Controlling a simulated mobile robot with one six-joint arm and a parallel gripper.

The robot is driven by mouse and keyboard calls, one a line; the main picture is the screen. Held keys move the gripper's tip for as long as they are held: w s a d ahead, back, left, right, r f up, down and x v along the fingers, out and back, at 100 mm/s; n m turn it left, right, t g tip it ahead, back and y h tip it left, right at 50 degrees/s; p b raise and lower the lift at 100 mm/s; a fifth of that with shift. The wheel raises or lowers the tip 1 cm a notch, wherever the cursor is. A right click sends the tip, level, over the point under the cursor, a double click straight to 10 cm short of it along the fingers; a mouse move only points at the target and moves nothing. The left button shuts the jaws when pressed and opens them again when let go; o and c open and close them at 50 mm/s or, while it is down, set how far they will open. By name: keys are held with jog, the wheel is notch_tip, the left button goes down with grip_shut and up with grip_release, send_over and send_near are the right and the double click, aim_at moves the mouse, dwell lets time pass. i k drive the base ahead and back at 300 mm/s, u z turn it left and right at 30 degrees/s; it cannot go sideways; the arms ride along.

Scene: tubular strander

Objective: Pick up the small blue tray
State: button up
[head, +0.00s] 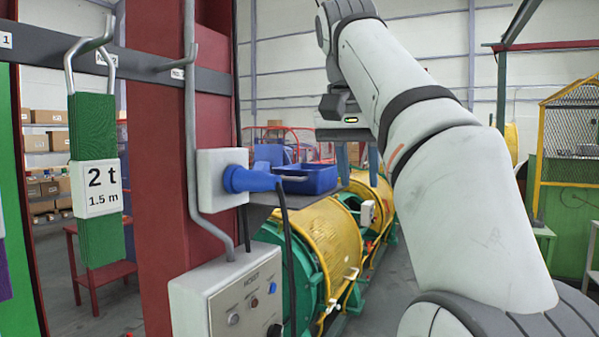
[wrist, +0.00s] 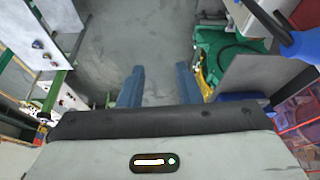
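The small blue tray (head: 318,180) sits on a grey shelf (head: 262,197) beside the red column. A blue plug partly covers its left side in the head view. In the wrist view a strip of blue (wrist: 240,97), probably the tray, shows at the lower right, mostly hidden by the gripper body. My gripper (head: 357,160) is just right of the tray, with its fingers pointing down. The fingers are apart with nothing between them, as the wrist view of my gripper (wrist: 158,76) also shows, over bare floor.
The blue plug (head: 250,180) juts from a wall socket, its black cable hanging in front of the shelf. A hoist control box (head: 230,295) stands below. The yellow and green strander (head: 335,235) lies under the shelf. Grey floor (head: 385,290) is free right of the machine.

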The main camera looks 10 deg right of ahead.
aim_at(306, 178)
jog(key=i, duration=0.85)
